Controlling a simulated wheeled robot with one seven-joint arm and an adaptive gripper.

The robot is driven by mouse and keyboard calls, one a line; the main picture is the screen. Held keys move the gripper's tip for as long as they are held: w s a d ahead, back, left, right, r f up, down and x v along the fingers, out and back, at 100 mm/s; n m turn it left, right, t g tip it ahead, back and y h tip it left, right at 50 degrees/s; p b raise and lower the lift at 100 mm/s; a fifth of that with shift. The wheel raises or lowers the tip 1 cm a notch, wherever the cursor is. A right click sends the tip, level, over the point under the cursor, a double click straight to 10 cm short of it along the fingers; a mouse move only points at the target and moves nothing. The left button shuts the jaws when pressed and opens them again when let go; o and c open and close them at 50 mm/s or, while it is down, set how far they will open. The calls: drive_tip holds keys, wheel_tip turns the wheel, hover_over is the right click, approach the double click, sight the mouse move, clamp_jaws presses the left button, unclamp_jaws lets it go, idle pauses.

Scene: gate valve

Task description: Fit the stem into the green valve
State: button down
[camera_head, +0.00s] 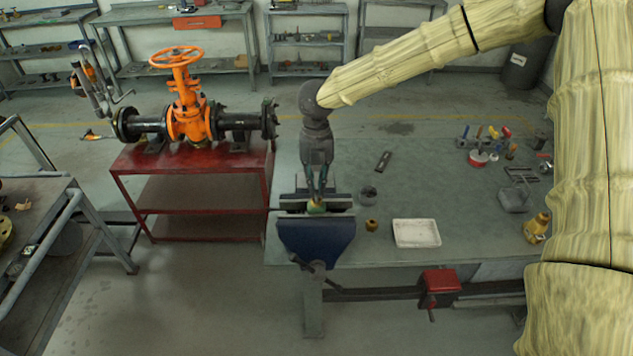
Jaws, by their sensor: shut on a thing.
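The green valve (317,208) sits between the jaws of the blue vise (316,238) at the front edge of the workbench. Only its small green and yellowish top shows. My gripper (317,190) points down directly above the valve, with its fingertips close to it. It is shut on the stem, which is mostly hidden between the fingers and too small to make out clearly. I cannot tell whether the stem touches the valve or is inside it.
On the workbench (400,195), right of the vise, are a dark round cup (368,193), a small brass part (371,225) and a white tray (417,233). Several tools lie farther right. A red stand (200,160) with an orange gate valve (187,110) is to the left.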

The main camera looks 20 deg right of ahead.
drive_tip(key=shift+f, duration=0.35)
drive_tip(key=c, duration=1.5)
unclamp_jaws()
drive_tip(key=r, duration=0.4)
drive_tip(key=w+r, duration=0.1)
drive_tip(key=r, duration=0.6)
drive_tip(key=shift+w+d+r, duration=0.25)
drive_tip(key=shift+w+r, duration=0.05)
drive_tip(key=shift+r, duration=0.1)
